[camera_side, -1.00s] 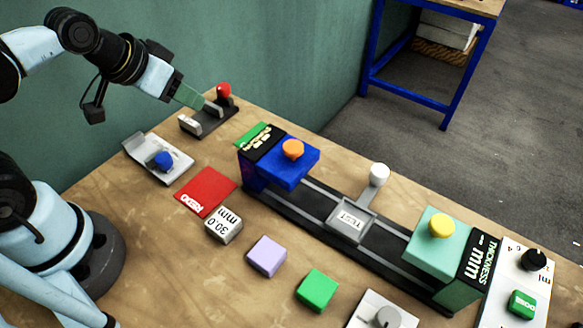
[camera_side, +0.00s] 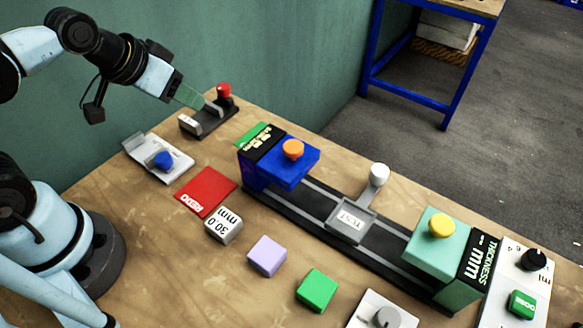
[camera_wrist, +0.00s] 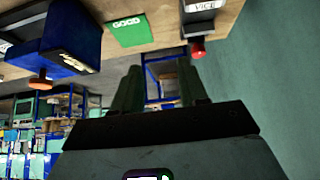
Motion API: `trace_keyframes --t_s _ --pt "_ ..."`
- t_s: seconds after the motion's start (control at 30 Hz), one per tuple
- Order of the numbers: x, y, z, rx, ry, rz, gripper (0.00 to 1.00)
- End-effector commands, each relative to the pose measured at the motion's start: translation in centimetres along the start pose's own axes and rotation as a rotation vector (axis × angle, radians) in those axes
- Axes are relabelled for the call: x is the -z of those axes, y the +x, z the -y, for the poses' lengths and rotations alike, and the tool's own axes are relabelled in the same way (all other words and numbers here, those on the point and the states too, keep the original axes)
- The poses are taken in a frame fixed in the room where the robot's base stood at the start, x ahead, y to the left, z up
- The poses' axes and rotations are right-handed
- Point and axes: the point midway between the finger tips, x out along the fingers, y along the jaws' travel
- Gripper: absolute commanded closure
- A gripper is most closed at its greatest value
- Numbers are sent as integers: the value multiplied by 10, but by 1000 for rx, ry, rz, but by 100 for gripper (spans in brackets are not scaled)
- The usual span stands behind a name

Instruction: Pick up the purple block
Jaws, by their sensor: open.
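The purple block (camera_side: 267,256) is a small pale-purple cube on the wooden table, in the front middle of the side view. It stands between the white 30.0 mm block (camera_side: 223,226) and the green block (camera_side: 317,290), apart from both. My gripper (camera_side: 195,99) is up at the back left, near the red-knobbed vice and far from the purple block. In the wrist view my gripper (camera_wrist: 160,85) shows two green fingers spread apart with nothing between them. The purple block is not in the wrist view.
A long black rail press with a blue head (camera_side: 290,172), a grey TEST plate (camera_side: 351,221) and a teal head (camera_side: 436,248) lies behind the blocks. A red REDO pad (camera_side: 205,192), blue-knob device (camera_side: 160,160) and vice (camera_side: 208,117) are on the left.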

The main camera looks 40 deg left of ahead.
Motion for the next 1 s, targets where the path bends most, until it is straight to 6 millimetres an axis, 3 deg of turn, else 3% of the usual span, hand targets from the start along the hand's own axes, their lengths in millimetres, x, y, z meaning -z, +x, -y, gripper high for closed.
trace_keyframes --t_s 0.07,0.3,0.67,0.77,1.0 --pt "0 0 0 0 0 0 57" --pt "0 0 0 0 0 0 22" --pt "-1 0 -5 -13 -35 9 21" --pt "-3 2 -18 -46 -142 39 21" --pt "-18 2 -73 -134 -601 222 21"
